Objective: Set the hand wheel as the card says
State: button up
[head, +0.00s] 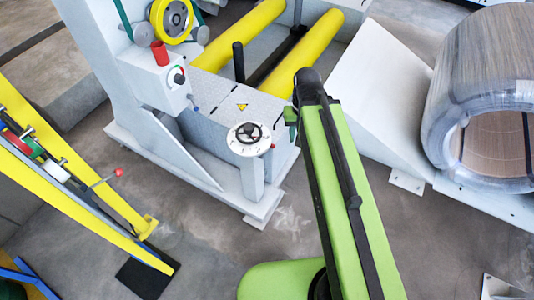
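The hand wheel (248,132) is small and black, with spokes. It sits over a round white dial (237,145) with dark marks at its edge, on top of a grey post near the picture's middle. The marks are too small to read, and I cannot tell the wheel's setting. I can make out no card. My green arm rises from the bottom to a dark joint right of and above the wheel, apart from it.
A grey machine with a control box (160,80), a red cup-like part (160,53) and yellow rollers (240,32) stands behind the wheel. A yellow frame (80,165) is at left. A wrapped coil (490,85) is at right. The floor before the wheel is clear.

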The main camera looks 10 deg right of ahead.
aim_at(248, 128)
jog(key=u, duration=5.15)
jog(key=i, duration=0.15)
jog(key=z, duration=1.4)
jog(key=k, duration=0.3)
jog(key=u, duration=2.15)
jog(key=k, duration=0.6)
jog(key=z, duration=0.2)
jog(key=i, duration=0.6)
jog(key=u, duration=0.2)
jog(key=k, duration=0.5)
